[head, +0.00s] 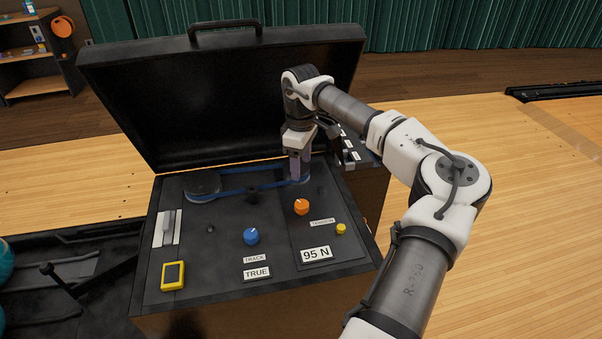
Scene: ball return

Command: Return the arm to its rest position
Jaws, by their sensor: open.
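My arm reaches in from the lower right over the open console. My gripper (300,172) points down at the right end of the blue belt (240,184), just over or beside the right pulley; I cannot tell if it touches. Its fingers look empty, though the space between them is hard to see. The belt runs from a dark round pulley (202,185) on the left to the right pulley, which is partly hidden by the gripper. The panel (210,255) holds a blue knob (251,236), an orange knob (301,206) and a small yellow knob (340,229).
The raised black lid (220,100) stands behind the gripper. Labels read "TRUE" (256,274) and "95 N" (316,254). A yellow device (173,275) lies at the panel's lower left. The wooden floor (530,230) at right is clear.

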